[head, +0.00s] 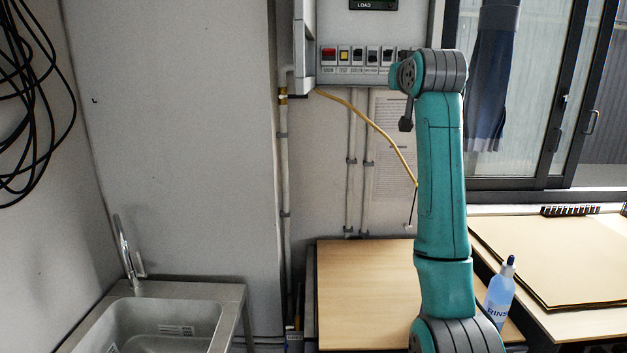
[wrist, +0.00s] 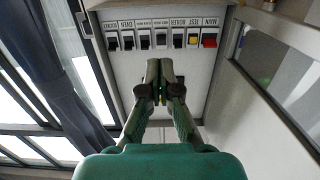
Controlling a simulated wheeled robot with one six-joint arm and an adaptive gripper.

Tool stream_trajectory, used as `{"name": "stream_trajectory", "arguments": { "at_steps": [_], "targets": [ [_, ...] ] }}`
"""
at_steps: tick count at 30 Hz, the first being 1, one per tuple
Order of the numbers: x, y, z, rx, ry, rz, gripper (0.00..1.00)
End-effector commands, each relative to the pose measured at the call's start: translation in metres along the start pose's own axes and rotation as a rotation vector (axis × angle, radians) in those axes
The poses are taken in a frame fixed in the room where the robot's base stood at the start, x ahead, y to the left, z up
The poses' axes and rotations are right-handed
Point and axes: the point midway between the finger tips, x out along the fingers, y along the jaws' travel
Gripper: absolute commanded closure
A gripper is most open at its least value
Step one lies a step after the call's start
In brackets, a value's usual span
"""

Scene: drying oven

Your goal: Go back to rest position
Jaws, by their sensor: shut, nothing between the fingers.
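My gripper (wrist: 160,78) shows in the wrist view with its two dark fingers together and nothing between them. It points toward a grey switch panel (wrist: 145,62), which appears upside down there. The panel has a row of labelled switches, with a red MAIN switch (wrist: 210,41), a yellow TEST switch (wrist: 193,41) and several black ones. The gap between fingertips and panel is hard to judge. In the head view the panel (head: 400,20) is on the back wall, and my teal arm stands upright in front of its right part. My gripper is mostly hidden behind the arm there.
A wooden table (head: 360,285) stands below the panel. A blue rinse bottle (head: 498,295) is at its right, near a bench with a board (head: 555,255). A sink (head: 160,320) is at lower left. A yellow cable (head: 370,120) hangs from the panel. A curtain (head: 490,90) hangs by the window.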

Motion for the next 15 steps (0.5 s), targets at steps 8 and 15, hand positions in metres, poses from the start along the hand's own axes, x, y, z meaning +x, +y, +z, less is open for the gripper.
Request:
{"name": "stream_trajectory", "arguments": {
  "at_steps": [8, 15],
  "targets": [
    [0.012, 0.000, 0.072, 0.000, -0.015, 0.000, 1.00],
    [0.015, 0.000, 0.181, 0.000, -0.034, 0.000, 1.00]
  ]
}}
